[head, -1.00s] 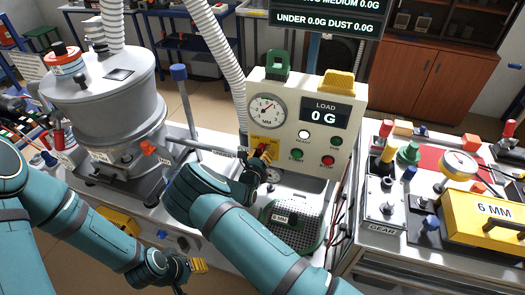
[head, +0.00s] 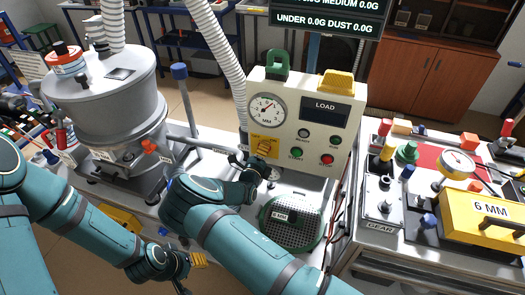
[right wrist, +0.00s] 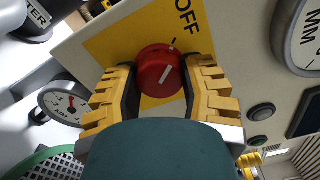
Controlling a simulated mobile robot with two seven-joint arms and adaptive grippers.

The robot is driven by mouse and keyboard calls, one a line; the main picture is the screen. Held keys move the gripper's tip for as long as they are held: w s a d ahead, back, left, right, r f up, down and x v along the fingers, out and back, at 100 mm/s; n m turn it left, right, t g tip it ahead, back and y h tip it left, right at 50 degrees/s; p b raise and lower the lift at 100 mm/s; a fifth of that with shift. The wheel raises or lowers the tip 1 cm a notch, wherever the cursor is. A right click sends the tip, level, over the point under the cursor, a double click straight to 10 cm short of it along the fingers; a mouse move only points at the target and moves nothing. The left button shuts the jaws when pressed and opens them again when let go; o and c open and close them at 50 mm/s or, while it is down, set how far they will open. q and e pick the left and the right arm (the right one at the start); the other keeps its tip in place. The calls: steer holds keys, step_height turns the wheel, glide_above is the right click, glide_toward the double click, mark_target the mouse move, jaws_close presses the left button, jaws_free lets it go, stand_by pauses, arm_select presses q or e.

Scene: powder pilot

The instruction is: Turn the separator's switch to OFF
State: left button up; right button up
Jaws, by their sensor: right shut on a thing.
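The separator's control panel (head: 335,143) stands upright, with a dial gauge and a LOAD display (head: 324,112) that shows no number. My right gripper (head: 264,148) is at the yellow label on the panel's lower left and hides the switch in the head view. In the right wrist view, the switch is a round red knob (right wrist: 160,72) with a white line, on a yellow plate marked OFF (right wrist: 187,16). The line points up and to the right, toward the OFF side. The yellow fingers flank the knob and are shut on it. My left gripper (head: 197,260) is low at the front, its opening unclear.
The metal separator drum (head: 108,95) stands to the left with a hose above it. A round mesh tray (head: 292,240) lies below the panel. The GEAR box (head: 381,204) and yellow 6 MM case (head: 490,217) are on the right bench.

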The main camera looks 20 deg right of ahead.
stand_by(0.5)
steer(key=o, duration=1.2)
steer(key=v, duration=1.2)
